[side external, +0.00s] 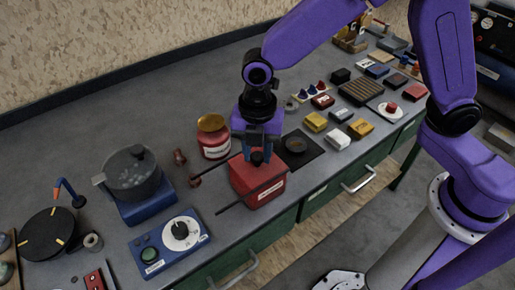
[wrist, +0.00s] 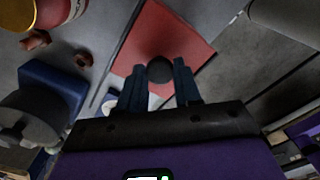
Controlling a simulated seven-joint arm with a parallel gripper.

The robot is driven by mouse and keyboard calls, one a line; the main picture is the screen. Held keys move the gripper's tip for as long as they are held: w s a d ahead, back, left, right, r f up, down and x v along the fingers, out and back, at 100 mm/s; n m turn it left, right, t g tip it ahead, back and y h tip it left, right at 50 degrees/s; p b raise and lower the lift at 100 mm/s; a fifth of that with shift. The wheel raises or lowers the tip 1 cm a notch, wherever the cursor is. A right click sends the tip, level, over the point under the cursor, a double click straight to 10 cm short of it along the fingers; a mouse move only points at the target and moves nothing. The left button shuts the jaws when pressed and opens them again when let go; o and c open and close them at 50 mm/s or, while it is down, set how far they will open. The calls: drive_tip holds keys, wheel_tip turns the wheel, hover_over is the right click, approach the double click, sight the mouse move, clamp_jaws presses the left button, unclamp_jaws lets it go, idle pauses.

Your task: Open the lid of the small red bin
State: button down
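The small red bin (side external: 258,185) is a squarish red box with a white label on its front. It stands near the front edge of the bench, and its flat red lid (wrist: 185,38) appears shut. A round black knob (wrist: 160,69) sits on the lid. My gripper (side external: 258,156) points down just above the lid. In the wrist view my gripper (wrist: 157,68) is open, with its two dark blue fingers on either side of the knob and gaps visible beside it. Whether the fingertips reach below the knob's top cannot be told.
A red canister (side external: 214,146) with a gold top stands behind the bin. Thin dark rods (side external: 230,209) stick out left of the bin. A grey pot (side external: 132,172) on a blue base and a blue dial box (side external: 170,243) are left. Small boxes (side external: 316,122) lie right.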

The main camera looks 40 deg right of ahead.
drive_tip(key=a, duration=0.8)
drive_tip(key=c, duration=0.8)
unclamp_jaws()
wheel_tip(320, 180, up, 18)
drive_tip(key=shift+f, duration=0.25)
